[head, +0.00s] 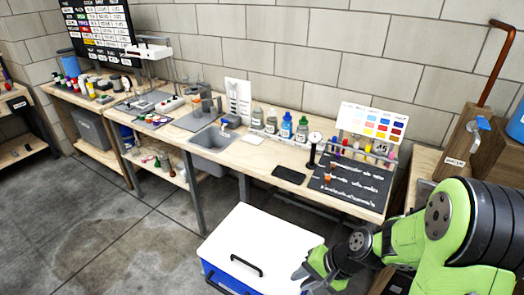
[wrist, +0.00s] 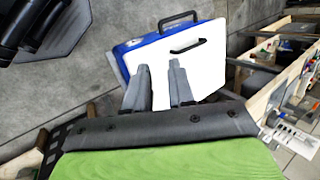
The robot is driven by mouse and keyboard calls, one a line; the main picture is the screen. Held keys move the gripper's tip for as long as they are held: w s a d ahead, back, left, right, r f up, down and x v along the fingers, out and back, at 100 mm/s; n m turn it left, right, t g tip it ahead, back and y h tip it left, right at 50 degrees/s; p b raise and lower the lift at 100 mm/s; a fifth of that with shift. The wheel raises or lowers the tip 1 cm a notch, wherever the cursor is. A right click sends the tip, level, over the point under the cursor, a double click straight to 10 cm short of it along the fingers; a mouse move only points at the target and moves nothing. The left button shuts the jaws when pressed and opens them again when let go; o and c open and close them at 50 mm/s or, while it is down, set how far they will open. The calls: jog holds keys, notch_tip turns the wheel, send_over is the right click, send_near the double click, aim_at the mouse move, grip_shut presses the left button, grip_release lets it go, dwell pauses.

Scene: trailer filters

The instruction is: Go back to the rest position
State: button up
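My gripper (wrist: 160,72) shows in the wrist view with its two grey fingers apart and nothing between them. It is open and points toward a blue cooler with a white lid (wrist: 205,55), with the fingertips overlapping the lid in the picture. In the head view my green and black arm comes in at the lower right, and my gripper (head: 302,275) is at the right side of the cooler (head: 258,243). I cannot tell whether it touches the cooler. The cooler's lid is shut and has a black handle (head: 246,266).
A long wooden workbench (head: 256,157) runs along the block wall, with a sink (head: 214,141), bottles (head: 286,126) and a black mat (head: 349,186). A wooden post with a copper pipe (head: 497,65) stands at the right. The concrete floor (head: 95,225) at left is clear.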

jog(key=s+d+r+n+t+h+p, duration=0.1)
jog(key=s+d+r+n+h, duration=0.1)
jog(key=s+r, duration=0.5)
jog(key=s+d+r+n+t+h+p, duration=0.1)
jog(key=s+d+r+n+t+h, duration=0.1)
jog(key=s+r, duration=0.6)
notch_tip(320, 180, up, 6)
jog(key=shift+d+r+n+t+h+p, duration=0.15)
jog(key=shift+d+n+t+h+p, duration=0.25)
jog(key=shift+n+h, duration=0.7)
jog(key=shift+c, duration=0.3)
